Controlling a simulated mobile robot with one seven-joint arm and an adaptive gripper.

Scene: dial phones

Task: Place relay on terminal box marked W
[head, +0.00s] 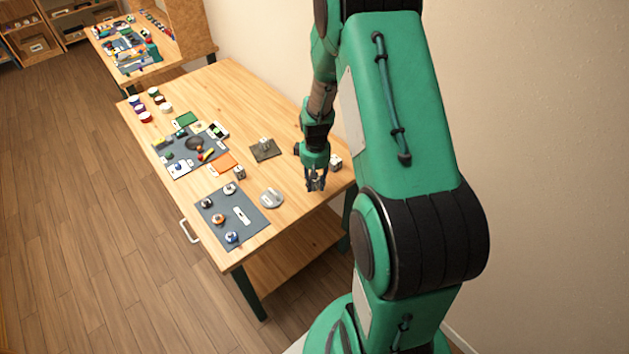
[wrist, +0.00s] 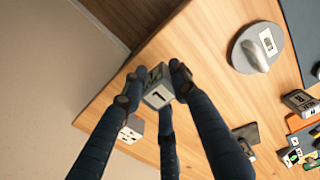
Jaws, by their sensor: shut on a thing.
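My gripper (head: 315,187) is above the right part of the near table. In the wrist view its dark fingers (wrist: 154,76) are shut on a small grey block (wrist: 157,97) with a dark mark on a pale face. I take this block to be the relay; in the head view the fingers mostly hide it. A pale box with dark marks (wrist: 130,132) stands apart, below the held block in the wrist view. In the head view a pale box (head: 335,162) stands right of my gripper. Small boxes (head: 239,172) also stand by the grey mat. I cannot read a W on any.
A grey round object with a raised grip (head: 271,198) sits left of my gripper. A dark square plate (head: 264,152) carries a small item. The grey mat (head: 240,200) holds several small parts. Cups, cards and a crowded dark mat (head: 172,145) lie farther back. Bare wood lies between.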

